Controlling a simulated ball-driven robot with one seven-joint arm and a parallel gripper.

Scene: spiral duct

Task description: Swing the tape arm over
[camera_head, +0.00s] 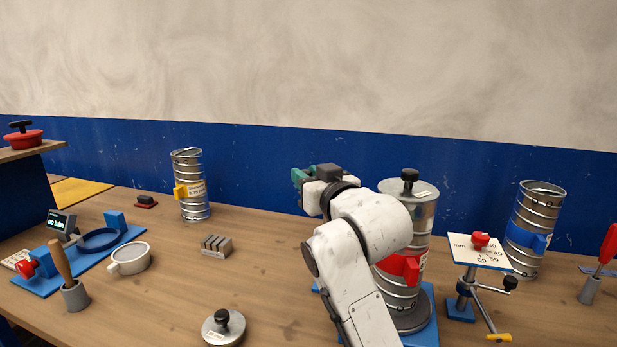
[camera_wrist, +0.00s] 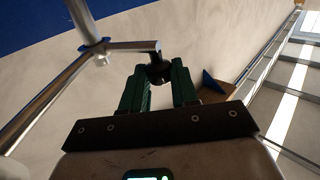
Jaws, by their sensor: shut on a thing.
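In the wrist view, a thin metal rod, which looks like the tape arm (camera_wrist: 130,46), runs sideways from a clamp on a metal post (camera_wrist: 82,18). It ends in a black knob (camera_wrist: 158,72). My gripper (camera_wrist: 160,82) has its green fingers on either side of this knob and is shut on it. In the head view, my gripper (camera_head: 299,178) is raised behind my arm, left of the duct (camera_head: 402,290) on the blue base. My arm hides the rod and part of that duct there.
A gauge stand (camera_head: 479,251) and a duct with a blue clip (camera_head: 536,215) stand at right. A duct with a yellow clip (camera_head: 190,208) stands at back left. A grey slotted block (camera_head: 216,246) and a weighted lid (camera_head: 223,329) lie on the table; bare wood lies between them.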

